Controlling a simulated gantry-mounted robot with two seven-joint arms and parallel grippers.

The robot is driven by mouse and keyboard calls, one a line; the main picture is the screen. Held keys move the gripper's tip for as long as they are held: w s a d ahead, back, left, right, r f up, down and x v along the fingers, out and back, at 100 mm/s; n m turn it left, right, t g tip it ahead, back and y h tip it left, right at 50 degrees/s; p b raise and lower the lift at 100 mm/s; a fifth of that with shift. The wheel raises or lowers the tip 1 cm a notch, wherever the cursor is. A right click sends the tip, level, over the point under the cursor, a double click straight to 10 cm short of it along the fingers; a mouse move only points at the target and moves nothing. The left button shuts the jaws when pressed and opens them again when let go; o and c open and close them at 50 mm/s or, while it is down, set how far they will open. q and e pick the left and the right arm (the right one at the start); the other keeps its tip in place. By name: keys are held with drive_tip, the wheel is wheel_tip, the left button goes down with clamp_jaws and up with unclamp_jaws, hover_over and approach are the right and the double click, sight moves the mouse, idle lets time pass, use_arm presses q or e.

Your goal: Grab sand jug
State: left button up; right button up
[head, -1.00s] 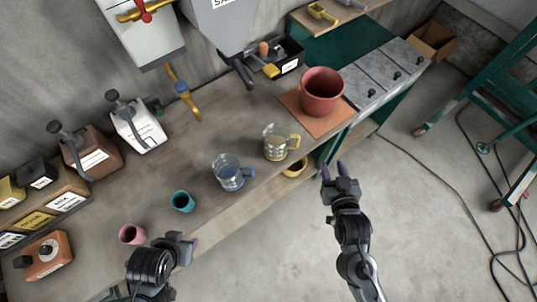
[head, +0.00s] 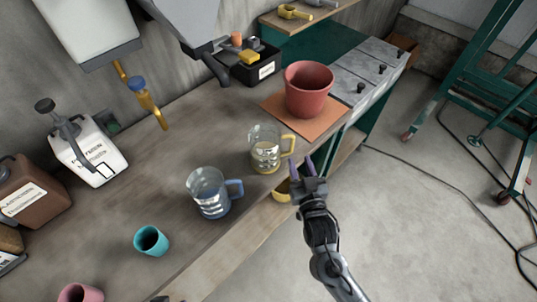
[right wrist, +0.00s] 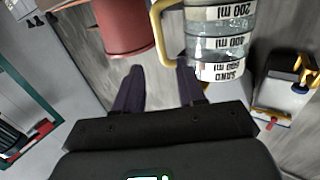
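The sand jug (head: 264,150) is a clear measuring jug with a yellow handle and base, upright on the workbench. Its handle points right, toward my right gripper. In the right wrist view the jug (right wrist: 218,42) shows a SAND label and ml marks, and its yellow handle (right wrist: 158,28) lies ahead of the fingers. My right gripper (head: 301,166) is open and empty, just right of the handle near the bench's front edge. Its two dark purple fingers (right wrist: 158,88) are apart. I cannot tell whether they touch the handle. My left gripper is not in view.
A blue-handled jug (head: 209,193) stands left of the sand jug, with a teal cup (head: 151,241) beyond it. A red pot (head: 308,90) stands on an orange mat (head: 325,124) at the right.

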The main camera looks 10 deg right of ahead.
sight(293, 144)
drive_tip(key=w, duration=0.4)
drive_tip(key=shift+w+d+f, duration=0.1)
drive_tip(key=shift+w+f, duration=0.1)
drive_tip(key=shift+w, duration=0.15)
drive_tip(key=shift+w+f+b, duration=0.15)
drive_tip(key=shift+w+b, duration=0.15)
drive_tip(key=shift+w, duration=0.8)
drive_tip(key=shift+w+f+b, duration=0.1)
drive_tip(key=shift+w+b, duration=0.2)
drive_tip(key=shift+w, duration=0.8)
clamp_jaws()
drive_tip(key=shift+r, duration=0.15)
